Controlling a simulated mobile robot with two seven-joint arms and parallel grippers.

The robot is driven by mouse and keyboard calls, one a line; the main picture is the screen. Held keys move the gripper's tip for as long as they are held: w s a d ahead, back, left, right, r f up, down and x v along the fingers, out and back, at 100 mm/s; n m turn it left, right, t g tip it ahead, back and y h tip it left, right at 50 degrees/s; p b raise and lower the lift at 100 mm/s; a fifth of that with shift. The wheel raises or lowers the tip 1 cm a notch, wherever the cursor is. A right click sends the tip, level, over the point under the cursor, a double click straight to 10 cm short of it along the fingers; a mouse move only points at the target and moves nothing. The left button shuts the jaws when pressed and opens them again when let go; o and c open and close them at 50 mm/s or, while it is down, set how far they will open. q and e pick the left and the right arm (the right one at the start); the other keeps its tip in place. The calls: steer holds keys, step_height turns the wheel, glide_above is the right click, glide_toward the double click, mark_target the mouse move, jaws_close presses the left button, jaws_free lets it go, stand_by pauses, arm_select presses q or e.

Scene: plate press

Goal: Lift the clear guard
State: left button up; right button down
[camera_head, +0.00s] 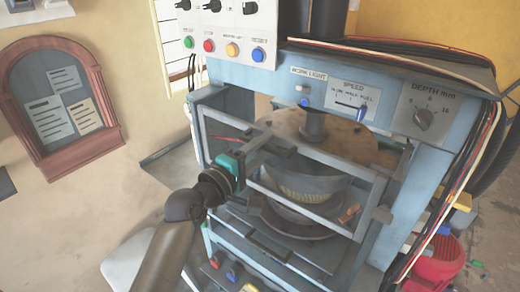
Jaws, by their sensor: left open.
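The clear guard (312,215) is a grey-framed pane across the front of the blue press. Its frame looks lowered over the press opening. My left gripper (264,172), with a teal band at its wrist, is at the left part of the guard frame. Its jaws are open. I cannot tell whether its fingers touch the frame or only overlap it in the picture. Behind the guard show a round brownish plate (345,140) and a grey ribbed dish or mould below it. My right gripper is not in view.
A control box (228,28) with knobs and coloured buttons stands at the upper left of the press. A speed slider (350,105) and depth dial (423,118) sit above the opening. Cables (487,150) run down the right side. A red motor-like object (436,262) is at lower right.

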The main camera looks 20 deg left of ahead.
arm_select(q)
steer(key=shift+s, duration=0.15)
steer(key=b+v, duration=0.2)
steer(key=v, duration=1.3)
steer(key=w+a+f+g+y+b, duration=0.1)
steer(key=a+f+y+b, duration=0.1)
steer(key=f, duration=0.8)
steer(key=w+a+f+g+y+b, duration=0.1)
steer(key=a+f+g+y+b, duration=0.15)
steer(key=f, duration=0.85)
steer(key=s+f+m+g+b, duration=0.1)
steer(key=s+f+m+g, duration=0.15)
steer(key=f, duration=0.85)
steer(key=s+f+m+g+b, duration=0.1)
steer(key=s+f+m, duration=0.15)
steer(key=f, duration=0.85)
steer(key=s+d+f+m+g+b, duration=0.1)
steer(key=s+f+m+g+b, duration=0.1)
steer(key=s+f, duration=0.7)
steer(key=s+d+f+m+g+y+b, duration=0.1)
steer(key=s+f+m+g, duration=0.3)
steer(key=s+f, duration=0.6)
steer(key=s+d+f+m+g+b, duration=0.3)
steer(key=s+f+m, duration=0.2)
steer(key=s+f, duration=0.5)
steer(key=shift+s+m+y, duration=0.3)
steer(key=shift+s+y, duration=0.05)
steer(key=shift+s, duration=0.15)
